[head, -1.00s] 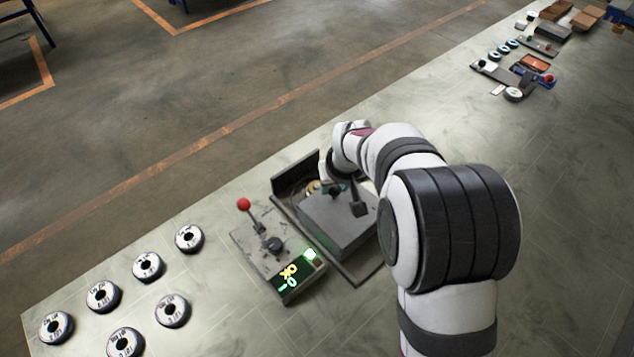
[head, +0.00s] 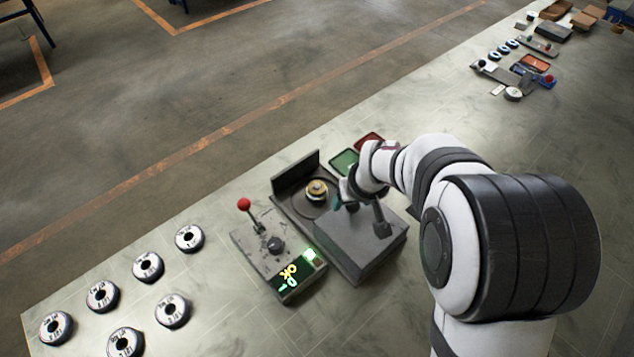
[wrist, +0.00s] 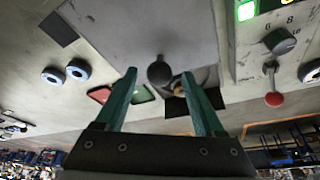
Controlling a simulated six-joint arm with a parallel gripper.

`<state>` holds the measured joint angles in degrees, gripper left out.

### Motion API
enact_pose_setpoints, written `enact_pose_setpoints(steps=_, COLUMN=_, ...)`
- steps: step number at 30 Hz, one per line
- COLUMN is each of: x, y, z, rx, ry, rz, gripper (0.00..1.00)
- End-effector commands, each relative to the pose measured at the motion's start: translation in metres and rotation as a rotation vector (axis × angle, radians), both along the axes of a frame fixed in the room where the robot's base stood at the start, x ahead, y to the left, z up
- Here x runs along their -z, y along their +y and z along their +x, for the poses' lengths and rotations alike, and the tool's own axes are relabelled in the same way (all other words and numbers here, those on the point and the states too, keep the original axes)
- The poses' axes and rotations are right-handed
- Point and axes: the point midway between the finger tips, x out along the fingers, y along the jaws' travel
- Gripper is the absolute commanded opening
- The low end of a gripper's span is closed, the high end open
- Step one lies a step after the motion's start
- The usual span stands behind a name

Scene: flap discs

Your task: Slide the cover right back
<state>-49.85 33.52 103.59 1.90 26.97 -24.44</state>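In the head view my gripper (head: 342,201) is over the cover's far edge, partly hidden by my wrist.
A control box (head: 275,255) with a red-knobbed lever (head: 244,204) and a lit display stands left of the cover. Several flap discs (head: 148,267) lie further left. A green tray (head: 344,163) and a red tray (head: 369,140) lie behind the cover.

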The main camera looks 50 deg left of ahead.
Motion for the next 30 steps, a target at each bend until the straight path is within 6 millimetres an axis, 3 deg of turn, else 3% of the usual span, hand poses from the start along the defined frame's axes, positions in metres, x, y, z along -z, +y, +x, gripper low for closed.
enact_pose_setpoints(steps=8, x=-0.007, y=0.001, z=0.0, rx=0.0, ry=0.0, rz=0.001, gripper=0.7)
enact_pose_setpoints(steps=21, x=-0.076, y=0.001, z=0.0, rx=0.001, ry=0.001, rz=0.002, gripper=0.7)
enact_pose_setpoints(steps=30, x=-0.08, y=0.0, z=-0.001, rx=0.0, ry=0.001, rz=0.0, gripper=0.7)
